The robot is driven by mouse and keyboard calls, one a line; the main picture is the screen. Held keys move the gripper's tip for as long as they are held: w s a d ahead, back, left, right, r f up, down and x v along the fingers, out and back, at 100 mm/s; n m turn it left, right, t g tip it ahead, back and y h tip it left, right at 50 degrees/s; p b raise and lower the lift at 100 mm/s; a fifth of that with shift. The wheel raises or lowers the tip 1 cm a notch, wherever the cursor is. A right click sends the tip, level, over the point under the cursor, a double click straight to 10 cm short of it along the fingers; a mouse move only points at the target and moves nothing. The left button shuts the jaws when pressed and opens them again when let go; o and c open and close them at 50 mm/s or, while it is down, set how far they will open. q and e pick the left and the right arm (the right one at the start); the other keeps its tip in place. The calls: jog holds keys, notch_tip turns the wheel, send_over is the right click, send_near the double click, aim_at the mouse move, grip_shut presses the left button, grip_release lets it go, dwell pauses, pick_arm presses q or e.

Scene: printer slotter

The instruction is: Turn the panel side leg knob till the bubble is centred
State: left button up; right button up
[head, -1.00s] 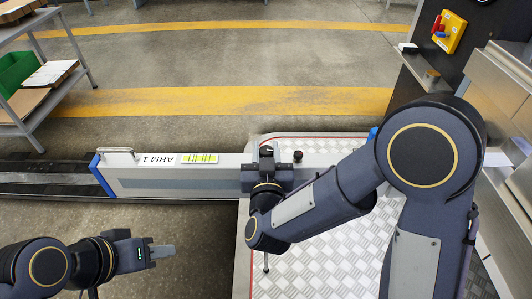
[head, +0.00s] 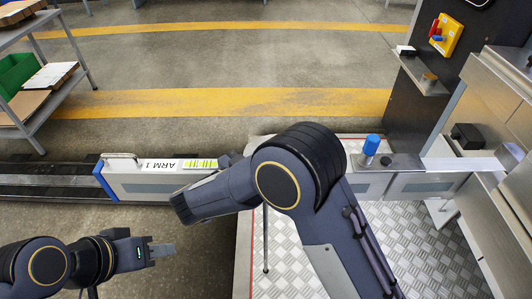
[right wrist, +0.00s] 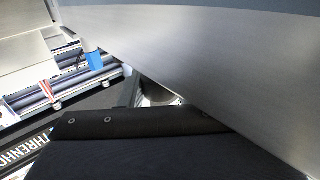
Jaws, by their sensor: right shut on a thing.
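A long grey beam (head: 135,181) marked ARM 1 lies across the head view. A blue-capped cylinder (head: 372,143) stands upright on its right part; a blue piece (right wrist: 95,61) also shows in the right wrist view. My right forearm lies over the beam's middle, hiding any knob there. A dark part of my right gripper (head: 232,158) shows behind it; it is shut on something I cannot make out. No bubble is visible. My left gripper (head: 163,251) hangs at lower left, away from the beam; its jaw gap cannot be judged.
A bench with a green bin (head: 16,74) stands at upper left. A dark panel with a yellow switch plate (head: 446,35) and metal housing are on the right. A chequered metal plate (head: 410,235) lies below the beam. The floor behind the beam is clear.

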jog(key=shift+m+g+h+p, duration=0.4)
jog(key=shift+m+g+h, duration=0.55)
jog(key=shift+g, duration=0.35)
jog(key=o, duration=1)
jog(key=p+v, duration=0.1)
jog(key=v, duration=0.6)
jog(key=shift+s+a, duration=0.15)
jog(key=shift+a, duration=0.2)
